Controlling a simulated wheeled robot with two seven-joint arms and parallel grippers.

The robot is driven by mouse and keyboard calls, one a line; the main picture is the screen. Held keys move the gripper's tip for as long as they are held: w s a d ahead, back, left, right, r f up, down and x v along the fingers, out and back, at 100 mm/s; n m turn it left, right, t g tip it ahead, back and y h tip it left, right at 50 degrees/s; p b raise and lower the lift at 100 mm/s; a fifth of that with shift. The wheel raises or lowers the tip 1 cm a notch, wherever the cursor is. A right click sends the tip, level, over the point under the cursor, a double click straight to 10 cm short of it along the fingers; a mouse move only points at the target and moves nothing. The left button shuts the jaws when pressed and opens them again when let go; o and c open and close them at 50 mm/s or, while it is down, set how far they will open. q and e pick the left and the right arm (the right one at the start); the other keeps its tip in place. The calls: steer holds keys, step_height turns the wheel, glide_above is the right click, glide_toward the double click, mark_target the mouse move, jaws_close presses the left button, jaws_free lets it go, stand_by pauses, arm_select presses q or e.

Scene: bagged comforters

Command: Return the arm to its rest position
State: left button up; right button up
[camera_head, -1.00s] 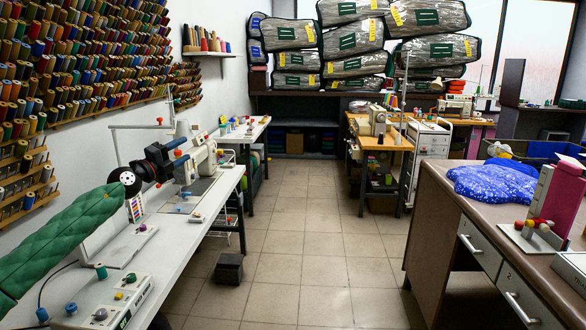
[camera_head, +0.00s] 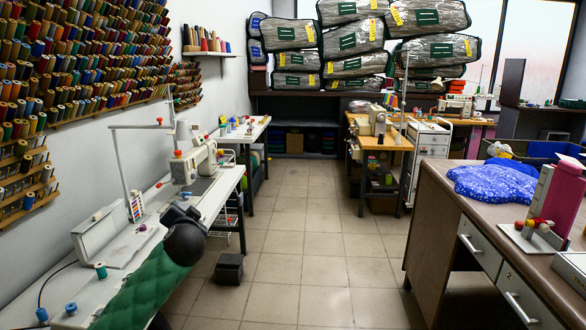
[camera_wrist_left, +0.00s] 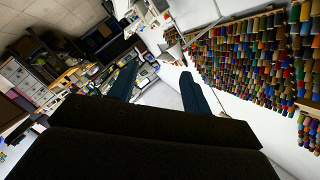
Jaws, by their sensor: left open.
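My left arm, in its green quilted sleeve (camera_head: 148,287), comes in at the lower left of the head view. It ends in a dark rounded wrist part (camera_head: 185,238) in front of the white sewing table (camera_head: 222,190). The fingers cannot be made out in that view. In the left wrist view, my left gripper (camera_wrist_left: 157,72) shows two dark blue fingers spread apart with nothing between them. My right gripper is in neither view.
A white sewing machine (camera_head: 195,160) stands on the table beside my left arm. Thread racks (camera_head: 80,55) cover the left wall. A brown desk (camera_head: 440,205) stands at right with blue fabric (camera_head: 493,182) on it. The tiled aisle (camera_head: 300,230) between is mostly clear. A dark box (camera_head: 229,268) lies on the floor.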

arm_select(q)
steer(key=s+d+f+g+h, duration=0.3)
steer(key=s+d+f, duration=0.2)
steer(key=s+f, duration=0.55)
steer(key=s+d+f+g+h, duration=0.35)
steer(key=s+d+f, duration=0.25)
steer(key=s+f, duration=0.45)
steer(key=s+d+f+n+g, duration=0.1)
steer(key=s+d+f+g, duration=0.1)
steer(key=s+f, duration=0.8)
steer(key=s+d+f+n+g+h, duration=0.1)
steer(key=s+f+g, duration=0.3)
steer(key=s+f, duration=0.7)
steer(key=s+d+n, duration=0.1)
steer(key=s, duration=0.7)
steer(key=shift+f+g, duration=0.3)
steer(key=shift+g, duration=0.05)
